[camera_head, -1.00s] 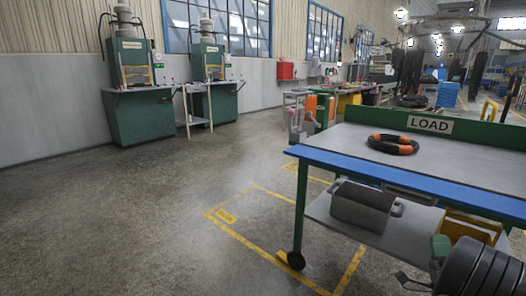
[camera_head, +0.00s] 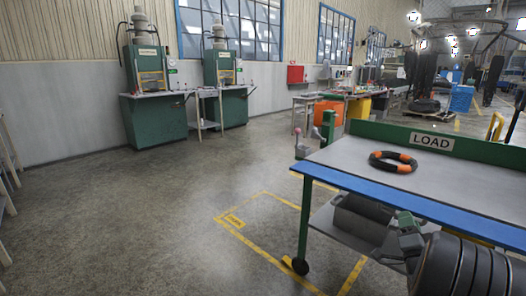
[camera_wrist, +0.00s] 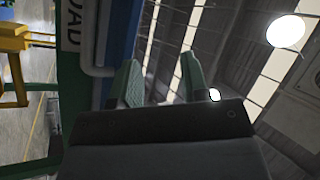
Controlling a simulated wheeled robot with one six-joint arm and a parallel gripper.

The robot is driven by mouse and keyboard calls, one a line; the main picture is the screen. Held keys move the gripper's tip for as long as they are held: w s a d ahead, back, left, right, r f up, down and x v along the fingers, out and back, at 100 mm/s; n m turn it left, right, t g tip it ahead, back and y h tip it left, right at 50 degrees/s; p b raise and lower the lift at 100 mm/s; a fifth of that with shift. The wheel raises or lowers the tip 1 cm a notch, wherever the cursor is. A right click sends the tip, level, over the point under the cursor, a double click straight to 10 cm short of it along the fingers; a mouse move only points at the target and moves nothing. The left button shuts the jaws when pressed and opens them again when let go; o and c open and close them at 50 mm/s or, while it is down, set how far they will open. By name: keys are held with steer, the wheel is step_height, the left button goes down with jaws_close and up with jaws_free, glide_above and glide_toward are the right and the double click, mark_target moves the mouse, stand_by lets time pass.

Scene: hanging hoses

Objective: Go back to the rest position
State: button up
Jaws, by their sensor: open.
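My gripper (camera_head: 408,232) is at the lower right of the head view, in front of the load table (camera_head: 345,160). In the wrist view its two green fingers (camera_wrist: 160,78) stand apart with nothing between them. A black hose ring with orange sections (camera_head: 386,167) lies flat on the grey tabletop, apart from my gripper. The wrist camera looks up at the roof, with the LOAD sign (camera_wrist: 73,25) sideways at its left. My arm hides part of the table's lower shelf.
A grey bin (camera_head: 355,222) stands on the lower shelf. Green machines (camera_head: 153,118) line the back wall. A yellow-marked floor area (camera_head: 262,232) lies left of the table, and the floor there is clear. Shelving shows at the far left edge.

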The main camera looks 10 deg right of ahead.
steer(key=w+a+r+n+g+y+p, duration=0.2)
steer(key=a+r+n+g+p, duration=0.15)
steer(key=a+r+p, duration=0.45)
steer(key=w+a+r+n+g+y+p, duration=0.2)
steer(key=a+r+n+g+p, duration=0.15)
steer(key=a+r+p, duration=0.5)
steer(key=s+a+r+n+g+y+p, duration=0.2)
steer(key=s+a+r+n+g+p, duration=0.2)
steer(key=a, duration=0.5)
steer(key=s+a+r+n+g+y+p, duration=0.3)
steer(key=s+a+r+n+g+p, duration=0.1)
steer(key=s+a+p, duration=0.5)
steer(key=shift+s+a+r+g+p, duration=0.25)
steer(key=shift+s+a+g, duration=0.35)
steer(key=shift+s, duration=0.55)
steer(key=shift+d, duration=0.25)
